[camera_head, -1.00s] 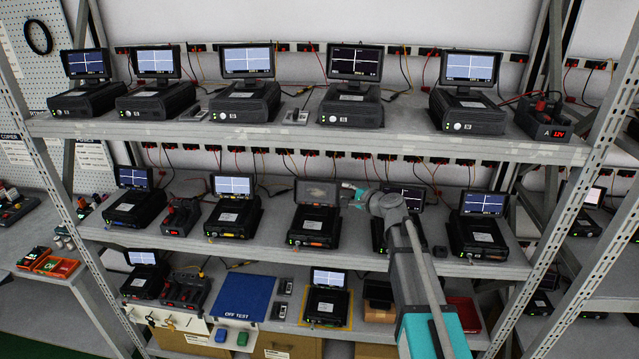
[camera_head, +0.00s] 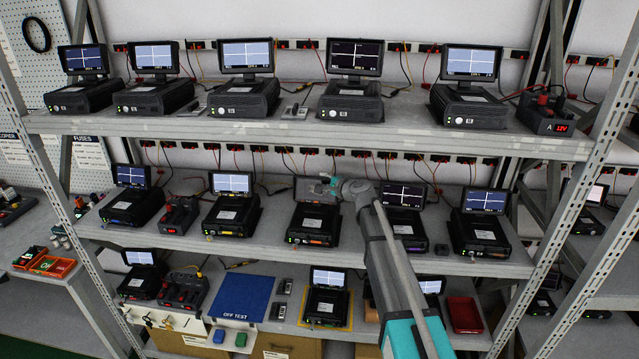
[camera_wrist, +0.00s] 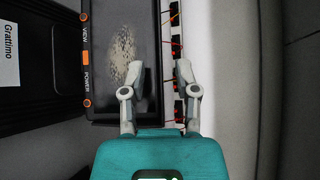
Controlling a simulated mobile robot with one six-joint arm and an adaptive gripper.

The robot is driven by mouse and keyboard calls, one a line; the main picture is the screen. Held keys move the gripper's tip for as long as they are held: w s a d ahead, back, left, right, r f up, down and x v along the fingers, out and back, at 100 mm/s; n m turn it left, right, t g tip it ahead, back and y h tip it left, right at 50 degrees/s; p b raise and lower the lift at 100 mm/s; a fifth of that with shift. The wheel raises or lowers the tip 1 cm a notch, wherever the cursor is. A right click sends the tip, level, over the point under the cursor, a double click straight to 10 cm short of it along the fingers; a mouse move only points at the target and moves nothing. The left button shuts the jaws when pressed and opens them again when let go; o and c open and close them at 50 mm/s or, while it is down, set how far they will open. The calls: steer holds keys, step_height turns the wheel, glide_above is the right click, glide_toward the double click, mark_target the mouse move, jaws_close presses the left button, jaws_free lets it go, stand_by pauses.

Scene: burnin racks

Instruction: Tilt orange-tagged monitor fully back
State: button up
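The orange-tagged monitor unit (camera_head: 310,222) stands on the middle shelf, with an orange tag (camera_head: 316,243) on its front. Its raised screen (camera_head: 302,190) is dark with a brownish smudge, partly hidden by my gripper (camera_head: 324,184). In the wrist view the screen (camera_wrist: 112,60) appears turned sideways, with orange-marked buttons along its left edge. My gripper (camera_wrist: 160,66) is open. One finger overlaps the screen face and the other shows beyond its far edge, over the wall strip. I cannot tell whether either finger touches it.
A similar unit (camera_head: 230,212) with a yellow tag stands to the left. Another unit (camera_head: 404,226) stands to the right, partly behind my arm. The upper shelf (camera_head: 300,130) with several units is above. Red and black wires hang behind.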

steer(key=shift+x, duration=1.1)
jaws_close()
